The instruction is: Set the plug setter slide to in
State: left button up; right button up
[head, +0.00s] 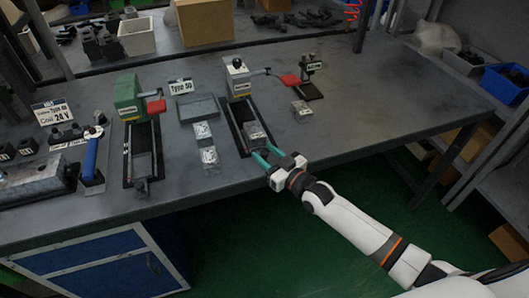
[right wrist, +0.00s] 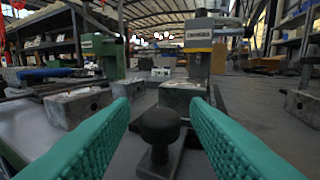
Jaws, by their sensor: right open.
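A grey setter (head: 237,78) with a yellow band stands at mid-table; its label is too small to read, so I cannot confirm it is the plug setter. It has a red-handled lever and a dark rail running toward the front edge. A metal block (head: 254,133) sits on the rail. My right gripper (head: 265,152) is open at the rail's front end. In the right wrist view, a black knob (right wrist: 159,126) on a dark slide piece stands between the green fingers, with gaps on both sides. The metal block (right wrist: 182,95) and setter (right wrist: 198,45) are beyond it. My left gripper is not in view.
A green setter (head: 128,98) with a red handle stands to the left. A grey tray (head: 199,108) and small metal blocks (head: 203,131) lie between the two. A dark stand (head: 309,80) and a small block (head: 301,108) are to the right. The table's right part is clear.

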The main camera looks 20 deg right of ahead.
jog(key=shift+w+a, duration=0.2)
jog(key=shift+w, duration=0.2)
jog(key=shift+c, duration=0.3)
grip_shut()
